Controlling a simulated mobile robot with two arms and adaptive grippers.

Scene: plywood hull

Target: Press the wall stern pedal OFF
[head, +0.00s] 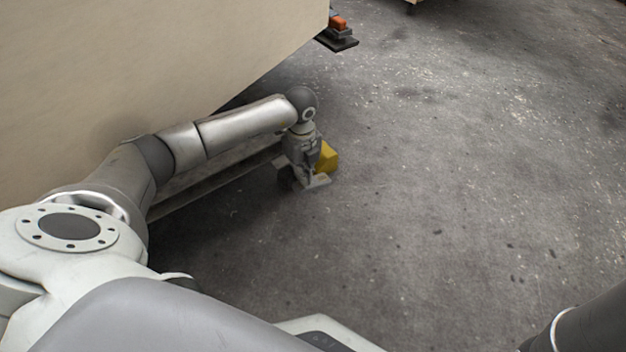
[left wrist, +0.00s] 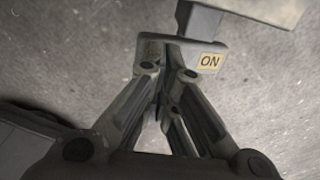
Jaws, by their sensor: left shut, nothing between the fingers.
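A pedal with a yellow body (head: 328,157) and a grey plate (head: 319,181) stands on the floor beside the plywood hull in the head view. My left gripper (head: 302,168) points down at this pedal and hides part of it. In the left wrist view, my left gripper (left wrist: 166,66) is shut and empty, its tips at a grey plate (left wrist: 222,48) with an "ON" label (left wrist: 209,62). I cannot tell whether the tips touch the plate. No "OFF" label shows. My right gripper is out of view.
The plywood hull (head: 150,60) fills the upper left, above my left arm. A second pedal-like unit, with an orange-red part (head: 338,23) and dark base (head: 342,43), stands farther off by the hull's edge. The concrete floor (head: 470,170) to the right is clear.

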